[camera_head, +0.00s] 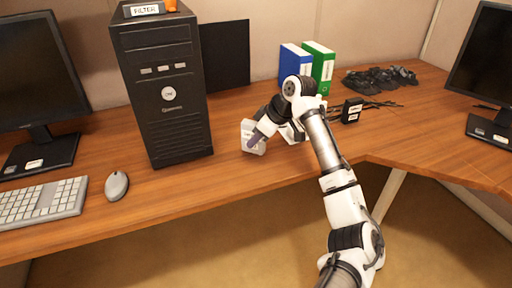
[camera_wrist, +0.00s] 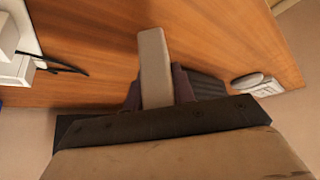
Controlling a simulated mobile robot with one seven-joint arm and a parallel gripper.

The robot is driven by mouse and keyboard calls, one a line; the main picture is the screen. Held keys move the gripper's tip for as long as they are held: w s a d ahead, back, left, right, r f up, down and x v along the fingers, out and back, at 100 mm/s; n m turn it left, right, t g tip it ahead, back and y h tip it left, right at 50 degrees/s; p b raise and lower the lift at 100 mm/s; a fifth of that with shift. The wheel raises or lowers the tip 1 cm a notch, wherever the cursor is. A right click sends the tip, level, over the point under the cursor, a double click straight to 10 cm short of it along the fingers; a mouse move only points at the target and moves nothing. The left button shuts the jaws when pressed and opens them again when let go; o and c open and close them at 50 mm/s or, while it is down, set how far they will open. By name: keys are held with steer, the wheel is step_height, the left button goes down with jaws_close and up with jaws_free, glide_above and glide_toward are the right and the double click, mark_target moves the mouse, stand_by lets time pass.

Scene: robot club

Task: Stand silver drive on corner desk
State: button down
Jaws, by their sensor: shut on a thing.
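The silver drive (camera_head: 247,129) is a pale grey flat box held upright near the front edge of the wooden corner desk (camera_head: 425,140), right of the black tower. My gripper (camera_head: 258,139) is shut on it, with the dark fingers covering part of its face. In the wrist view the drive (camera_wrist: 153,55) shows edge-on between the two fingers of my gripper (camera_wrist: 156,90), with the wood desk (camera_wrist: 225,40) behind it. Whether its lower edge touches the desk, I cannot tell.
A black computer tower (camera_head: 165,95) stands to the left, with a mouse (camera_head: 116,186) and keyboard (camera_head: 42,203). Blue (camera_head: 294,62) and green (camera_head: 322,68) binders and a small black box (camera_head: 351,111) with cables stand behind and right. The desk's right wing has clear room.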

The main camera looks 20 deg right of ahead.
mark_target(256, 148)
steer(key=shift+f, duration=1.85)
steer(key=shift+f, duration=0.1)
steer(key=c, duration=1.2)
jaws_free()
steer(key=shift+o, duration=0.2)
steer(key=v, duration=1.2)
steer(key=shift+w, duration=0.1)
